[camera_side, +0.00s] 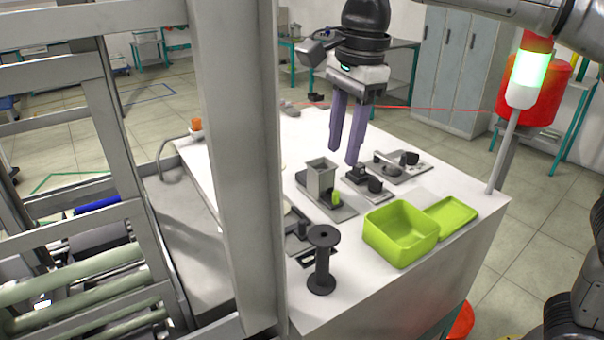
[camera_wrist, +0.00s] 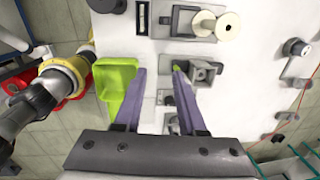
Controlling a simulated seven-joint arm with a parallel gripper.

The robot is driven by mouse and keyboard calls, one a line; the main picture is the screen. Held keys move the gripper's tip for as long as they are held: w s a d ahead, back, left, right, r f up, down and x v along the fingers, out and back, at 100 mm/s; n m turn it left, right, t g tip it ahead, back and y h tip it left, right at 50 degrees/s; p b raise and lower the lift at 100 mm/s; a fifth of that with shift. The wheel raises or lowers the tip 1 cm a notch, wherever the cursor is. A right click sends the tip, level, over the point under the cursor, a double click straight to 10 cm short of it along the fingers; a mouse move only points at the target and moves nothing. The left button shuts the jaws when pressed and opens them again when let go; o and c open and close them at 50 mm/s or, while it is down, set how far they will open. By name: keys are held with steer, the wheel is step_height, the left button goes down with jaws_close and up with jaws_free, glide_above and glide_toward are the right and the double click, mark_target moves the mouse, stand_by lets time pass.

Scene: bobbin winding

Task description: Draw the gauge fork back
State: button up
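My gripper (camera_side: 344,157) has two purple fingers, held apart with nothing between them. It points down above the fixtures in the middle of the white table. Below the fingertips is a small grey base with black blocks and a black knob (camera_side: 375,185). In the wrist view, small dark parts (camera_wrist: 169,100) show in the gap between the fingers. Beside this base stands a grey square tower (camera_side: 320,177) with a green piece (camera_side: 336,198); the tower also shows by the right finger in the wrist view (camera_wrist: 202,73). I cannot tell for certain which part is the gauge fork.
An open green box (camera_side: 402,252) and its green tray-like lid (camera_side: 450,212) lie at the right. A black spool (camera_side: 322,262) stands at the front. Another plate with a black knob (camera_side: 409,158) lies behind. Cream spools (camera_wrist: 228,26) show in the wrist view. A grey post hides the table's left part.

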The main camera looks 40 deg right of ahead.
steer(key=n+g, duration=0.1)
glide_above(302, 221)
steer(key=f, duration=0.4)
steer(key=shift+w+d+f, duration=0.15)
steer(key=shift+d+f, duration=0.15)
steer(key=shift+f, duration=0.1)
steer(key=shift+a+f, duration=0.2)
steer(key=shift+a, duration=0.05)
steer(key=shift+f, duration=3.65)
jaws_close()
steer(key=shift+s+a, duration=0.1)
steer(key=shift+s, duration=0.85)
steer(key=shift+o, duration=0.2)
jaws_free()
